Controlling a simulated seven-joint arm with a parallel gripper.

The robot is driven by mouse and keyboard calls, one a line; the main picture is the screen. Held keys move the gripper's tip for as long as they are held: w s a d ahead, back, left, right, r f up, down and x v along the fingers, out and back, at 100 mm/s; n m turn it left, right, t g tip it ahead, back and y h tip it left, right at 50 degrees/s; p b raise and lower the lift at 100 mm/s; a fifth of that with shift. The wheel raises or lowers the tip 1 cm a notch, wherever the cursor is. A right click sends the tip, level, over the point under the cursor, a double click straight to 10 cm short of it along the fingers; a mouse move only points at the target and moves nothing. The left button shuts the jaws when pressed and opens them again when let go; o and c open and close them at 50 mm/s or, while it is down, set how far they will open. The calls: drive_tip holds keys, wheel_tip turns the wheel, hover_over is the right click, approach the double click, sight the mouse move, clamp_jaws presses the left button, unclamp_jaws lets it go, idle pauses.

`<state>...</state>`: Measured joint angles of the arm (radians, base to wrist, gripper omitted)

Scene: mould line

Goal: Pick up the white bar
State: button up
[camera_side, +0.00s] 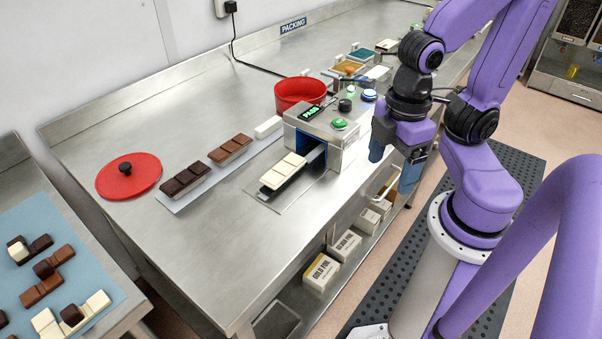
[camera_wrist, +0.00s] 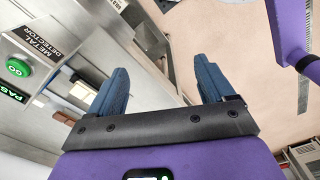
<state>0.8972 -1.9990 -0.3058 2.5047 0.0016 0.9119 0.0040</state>
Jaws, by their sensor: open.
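A white bar (camera_side: 284,172) with several segments lies at the near-left mouth of the metal detector (camera_side: 325,130), on a dark low support. My gripper (camera_side: 393,168) is to the right of the detector in the side view, apart from the bar, with its two blue fingers spread and nothing between them. In the wrist view my gripper (camera_wrist: 160,72) is also open and empty, over the bench edge and floor.
A dark brown bar (camera_side: 185,179), a milk-brown bar (camera_side: 230,149) and a small white block (camera_side: 268,127) lie in a row on a strip. A red pot (camera_side: 300,93) stands behind the detector; its red lid (camera_side: 128,175) lies left.

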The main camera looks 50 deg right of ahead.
idle(0.3)
drive_tip(key=w+a+r+n, duration=0.1)
drive_tip(key=w+r+n, duration=0.25)
drive_tip(key=w, duration=0.75)
drive_tip(key=w+r+n, duration=0.2)
drive_tip(key=w+r, duration=0.2)
drive_tip(key=w, duration=0.8)
hover_over(285, 166)
drive_tip(key=f, duration=1.2)
drive_tip(key=shift+s+d, duration=0.2)
drive_tip(key=shift+s, duration=0.2)
drive_tip(key=shift+w+a+f, duration=0.1)
drive_tip(key=shift+w+f, duration=0.1)
drive_tip(key=shift+f, duration=1.25)
drive_tip(key=shift+w+a+f, duration=0.1)
drive_tip(key=shift+w+f, duration=0.05)
drive_tip(key=shift+f, duration=1.3)
drive_tip(key=c, duration=1.1)
